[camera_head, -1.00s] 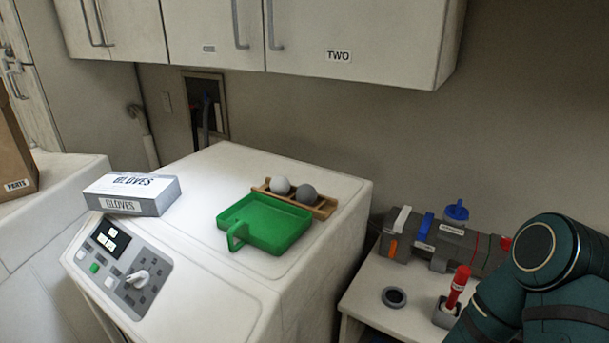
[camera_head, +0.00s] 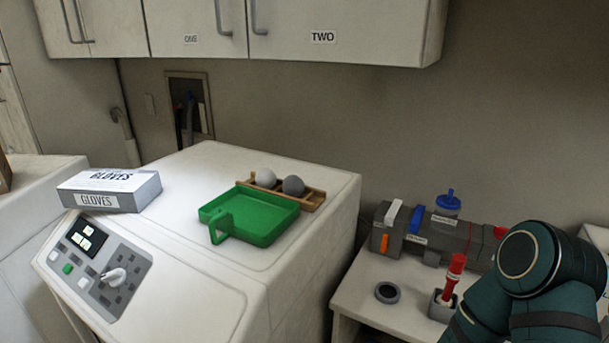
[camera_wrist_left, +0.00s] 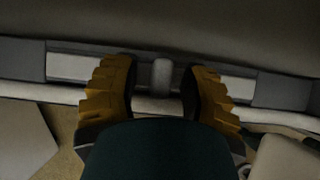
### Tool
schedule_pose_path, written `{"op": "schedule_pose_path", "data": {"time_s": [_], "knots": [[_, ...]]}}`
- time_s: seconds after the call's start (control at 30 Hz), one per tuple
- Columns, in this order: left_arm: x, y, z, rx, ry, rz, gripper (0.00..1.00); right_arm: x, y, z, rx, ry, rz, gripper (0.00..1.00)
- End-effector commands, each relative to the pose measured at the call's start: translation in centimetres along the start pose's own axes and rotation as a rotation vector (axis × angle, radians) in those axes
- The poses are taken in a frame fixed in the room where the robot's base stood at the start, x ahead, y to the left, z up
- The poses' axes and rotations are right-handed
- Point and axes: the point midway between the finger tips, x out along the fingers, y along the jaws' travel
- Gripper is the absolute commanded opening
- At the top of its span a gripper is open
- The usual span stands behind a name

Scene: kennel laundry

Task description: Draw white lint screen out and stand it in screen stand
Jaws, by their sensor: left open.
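In the left wrist view, my left gripper (camera_wrist_left: 162,95) is open, its two ribbed yellow-brown fingers on either side of a pale grey upright tab (camera_wrist_left: 162,76). The tab stands in front of a dark strip with pale panels. Whether the fingers touch it, and whether it belongs to the white lint screen, I cannot tell. I cannot pick out the lint screen or the screen stand for certain in either view. My left gripper does not show in the head view. The teal arm at the right of the head view is mine; its gripper is not in view.
A white machine (camera_head: 180,232) bears a glove box (camera_head: 110,190), a green tray (camera_head: 252,222) and a wooden rack (camera_head: 312,198) with two balls. A side table (camera_head: 352,300) holds a grey unit (camera_head: 440,240), a dark ring (camera_head: 387,292) and a red-handled tool (camera_head: 454,272) in a holder.

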Motion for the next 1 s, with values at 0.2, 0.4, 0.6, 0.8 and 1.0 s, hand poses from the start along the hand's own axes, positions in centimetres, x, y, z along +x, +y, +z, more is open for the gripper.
{"op": "schedule_pose_path", "data": {"time_s": [0.2, 0.4, 0.6, 0.8, 1.0], "knots": [[-0.01, -0.01, -0.02, 0.000, 0.000, 0.000, 0.04, -0.02, -0.01, -0.01, 0.000, 0.000, 0.000, 1.00], [0.00, -0.02, -0.04, 0.000, 0.000, 0.000, 0.00, -0.02, -0.01, 0.00, 0.000, 0.000, 0.000, 1.00], [0.00, -0.03, -0.03, 0.000, 0.000, 0.000, 0.00, -0.02, -0.01, 0.01, 0.000, 0.000, 0.000, 1.00], [-0.16, -0.05, 0.08, 0.000, 0.000, -0.001, 0.00, -0.14, -0.05, 0.00, 0.000, 0.000, 0.000, 1.00], [-0.42, -0.03, 0.26, 0.001, 0.000, 0.000, 0.00, -0.30, -0.11, -0.02, 0.000, 0.000, 0.000, 1.00]]}}
